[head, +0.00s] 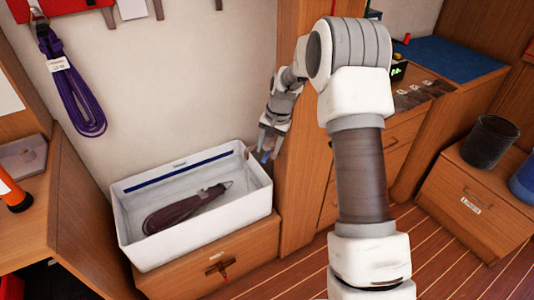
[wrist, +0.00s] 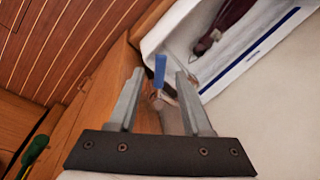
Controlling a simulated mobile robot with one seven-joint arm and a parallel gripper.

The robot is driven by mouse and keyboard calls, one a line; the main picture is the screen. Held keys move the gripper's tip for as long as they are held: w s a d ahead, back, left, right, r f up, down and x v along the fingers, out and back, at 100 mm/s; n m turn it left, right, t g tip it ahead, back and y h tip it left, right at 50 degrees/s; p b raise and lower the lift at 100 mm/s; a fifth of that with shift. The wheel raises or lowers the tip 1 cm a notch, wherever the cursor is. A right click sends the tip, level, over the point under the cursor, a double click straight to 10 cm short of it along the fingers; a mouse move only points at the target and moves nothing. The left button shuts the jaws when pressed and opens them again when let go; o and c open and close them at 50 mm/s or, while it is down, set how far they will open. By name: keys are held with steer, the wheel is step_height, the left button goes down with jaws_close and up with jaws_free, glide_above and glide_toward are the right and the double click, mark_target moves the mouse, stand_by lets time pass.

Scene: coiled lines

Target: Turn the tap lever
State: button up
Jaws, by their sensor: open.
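The tap lever has a blue handle (wrist: 160,70) that shows between my fingertips in the wrist view, with a small metal tap body (wrist: 157,98) below it. In the head view the blue handle (head: 265,157) is small, just right of the white bin. My gripper (wrist: 161,79) is open, with one finger on each side of the handle. I cannot tell whether either finger touches it. In the head view my gripper (head: 269,150) points down beside the wooden cabinet side, and it partly hides the tap.
A white bin (head: 250,203) holding a coiled dark line (head: 180,210) stands close left of the tap on a wooden locker. A fitting with a red tip (head: 218,267) is on the locker front. A purple coil (head: 75,95) hangs on the wall. A green handle (wrist: 36,148) shows at lower left.

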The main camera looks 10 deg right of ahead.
steer(key=shift+w+a+f, duration=0.15)
steer(key=shift+a+f, duration=0.05)
steer(key=shift+f, duration=0.8)
jaws_close()
stand_by(0.7)
